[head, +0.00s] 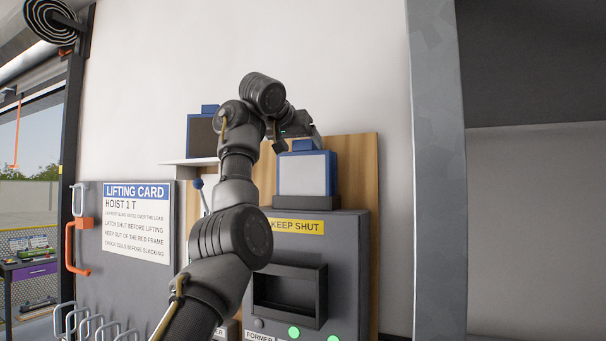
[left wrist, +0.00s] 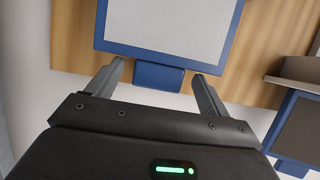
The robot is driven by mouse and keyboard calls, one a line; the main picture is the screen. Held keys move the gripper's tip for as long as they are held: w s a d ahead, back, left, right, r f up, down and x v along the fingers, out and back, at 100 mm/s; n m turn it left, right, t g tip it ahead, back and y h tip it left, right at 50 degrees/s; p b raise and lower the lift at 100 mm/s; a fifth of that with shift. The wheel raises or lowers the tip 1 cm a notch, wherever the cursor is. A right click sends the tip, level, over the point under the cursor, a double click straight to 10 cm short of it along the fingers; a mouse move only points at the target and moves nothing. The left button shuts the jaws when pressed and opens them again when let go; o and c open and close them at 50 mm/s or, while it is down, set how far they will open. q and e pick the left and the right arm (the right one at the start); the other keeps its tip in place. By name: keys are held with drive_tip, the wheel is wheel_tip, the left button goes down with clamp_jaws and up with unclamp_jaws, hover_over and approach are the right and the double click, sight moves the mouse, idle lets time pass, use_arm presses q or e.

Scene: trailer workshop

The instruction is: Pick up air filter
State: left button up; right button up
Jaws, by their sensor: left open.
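A blue-framed air filter with a pale panel (head: 305,174) stands upright on top of the grey cabinet. In the left wrist view its pale face (left wrist: 170,25) fills the top, with a blue tab (left wrist: 158,76) on its edge. A similar blue-framed filter with a dark panel (head: 201,137) stands on a shelf to the left; part of it shows at the right of the wrist view (left wrist: 302,132). My left gripper (head: 290,139) is open and empty, just above the pale filter. Its fingers (left wrist: 158,72) appear on either side of the tab; I cannot tell whether they touch it.
The grey cabinet (head: 345,255) has a yellow "KEEP SHUT" label and a dark recess. A wooden board (head: 358,165) stands behind the pale filter. A white shelf (head: 180,162) holds the dark filter. A metal post (head: 437,170) rises on the right. A lifting card hangs left.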

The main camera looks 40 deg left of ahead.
use_arm(q)
drive_tip(key=shift+s+d, duration=0.15)
drive_tip(key=shift+s, duration=0.05)
drive_tip(key=shift+s+r, duration=0.1)
drive_tip(key=shift+r, duration=0.05)
drive_tip(key=shift+c, duration=1.3)
drive_tip(key=c, duration=1.2)
